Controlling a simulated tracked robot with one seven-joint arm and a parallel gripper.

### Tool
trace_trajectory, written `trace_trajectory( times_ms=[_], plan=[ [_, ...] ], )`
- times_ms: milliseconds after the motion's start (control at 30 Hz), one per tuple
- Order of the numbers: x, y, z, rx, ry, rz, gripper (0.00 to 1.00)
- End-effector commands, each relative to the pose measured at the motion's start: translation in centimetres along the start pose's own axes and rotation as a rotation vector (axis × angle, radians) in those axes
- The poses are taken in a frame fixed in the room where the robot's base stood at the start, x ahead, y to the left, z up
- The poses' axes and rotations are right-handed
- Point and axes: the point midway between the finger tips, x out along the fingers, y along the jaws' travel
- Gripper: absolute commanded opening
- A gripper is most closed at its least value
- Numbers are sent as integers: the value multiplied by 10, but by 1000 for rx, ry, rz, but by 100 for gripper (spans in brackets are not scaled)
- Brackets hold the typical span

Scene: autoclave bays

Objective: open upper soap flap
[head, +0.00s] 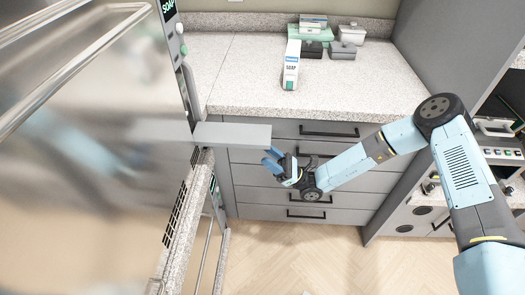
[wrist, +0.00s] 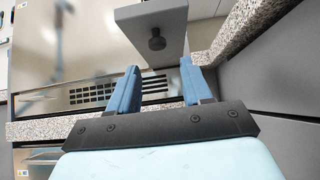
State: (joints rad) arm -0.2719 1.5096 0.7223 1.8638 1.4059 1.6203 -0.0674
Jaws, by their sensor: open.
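A grey flap (head: 232,134) stands out to the right from the side panel of the steel-fronted unit (head: 100,130). In the wrist view the flap (wrist: 150,18) has a dark round knob (wrist: 157,41) on the face towards me. My gripper (head: 271,158) is just below the flap's outer end in the head view. In the wrist view its two blue fingers (wrist: 160,66) are apart, with the knob beyond their tips and between them. Nothing is held. The knob is hidden in the head view.
Grey drawers (head: 265,180) with black handles lie behind my gripper. A long bar handle (head: 75,65) crosses the steel front.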

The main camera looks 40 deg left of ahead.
Motion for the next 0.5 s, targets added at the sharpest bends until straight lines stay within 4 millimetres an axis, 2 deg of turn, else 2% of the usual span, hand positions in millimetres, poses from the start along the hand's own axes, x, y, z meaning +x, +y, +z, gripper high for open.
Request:
trace_trajectory(
  times_ms=[100, 300, 500],
  plan=[
    [-25, -1, 0, 0, 1, -4, 49],
    [-63, 0, 0, -1, -1, -3, 49],
    [-87, 0, -1, 0, 0, -2, 49]
  ],
)
